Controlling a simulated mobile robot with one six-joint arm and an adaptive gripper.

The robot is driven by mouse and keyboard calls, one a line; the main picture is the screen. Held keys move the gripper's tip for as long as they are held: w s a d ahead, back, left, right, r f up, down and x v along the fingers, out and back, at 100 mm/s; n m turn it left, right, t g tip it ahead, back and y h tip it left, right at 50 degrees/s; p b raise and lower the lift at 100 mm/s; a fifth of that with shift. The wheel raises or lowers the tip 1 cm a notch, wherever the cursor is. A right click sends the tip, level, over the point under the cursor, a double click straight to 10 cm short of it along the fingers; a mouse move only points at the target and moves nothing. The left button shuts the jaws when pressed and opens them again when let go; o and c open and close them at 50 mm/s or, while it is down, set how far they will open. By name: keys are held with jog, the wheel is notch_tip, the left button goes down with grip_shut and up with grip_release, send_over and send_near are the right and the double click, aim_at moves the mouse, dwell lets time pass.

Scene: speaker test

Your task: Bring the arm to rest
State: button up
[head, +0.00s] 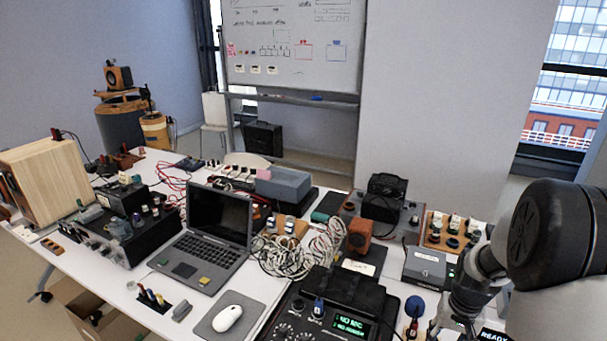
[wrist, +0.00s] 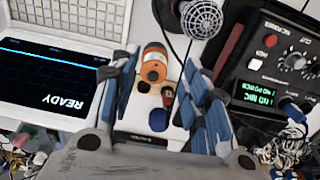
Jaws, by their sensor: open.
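My gripper (wrist: 160,75) is open in the wrist view, its blue-padded fingers apart on the left and right. An orange cylindrical thing (wrist: 153,62) and a small dark blue round knob or plug (wrist: 158,120) show in the gap between the fingers, below it; I cannot tell how far. Nothing is held. In the head view my gripper (head: 455,312) is low at the right front of the white table, partly hidden by my own arm, which comes in from the right edge.
A black device with a green display (head: 345,326) stands left of my gripper. A screen reading READY (wrist: 62,85) is close by. A microphone-like mesh head (wrist: 202,18), a laptop (head: 205,240), a mouse (head: 227,317) and tangled cables (head: 300,250) crowd the table (head: 130,300).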

jog(key=s+a+r+n+t, duration=0.1)
jog(key=s+a+r, duration=0.1)
jog(key=a+r, duration=0.5)
jog(key=s+a+r+n+t, duration=0.15)
jog(key=a+r, duration=0.25)
jog(key=r, duration=0.6)
jog(key=s+a+r+n+t, duration=0.1)
jog(key=s+a+r, duration=0.1)
jog(key=s+a, duration=0.2)
jog(key=s+a+r+n, duration=0.1)
jog(key=s+a+r, duration=0.2)
jog(key=s, duration=0.7)
jog(key=shift+s+a+r+t, duration=0.35)
jog(key=shift+s+a, duration=0.05)
jog(key=shift+a, duration=0.35)
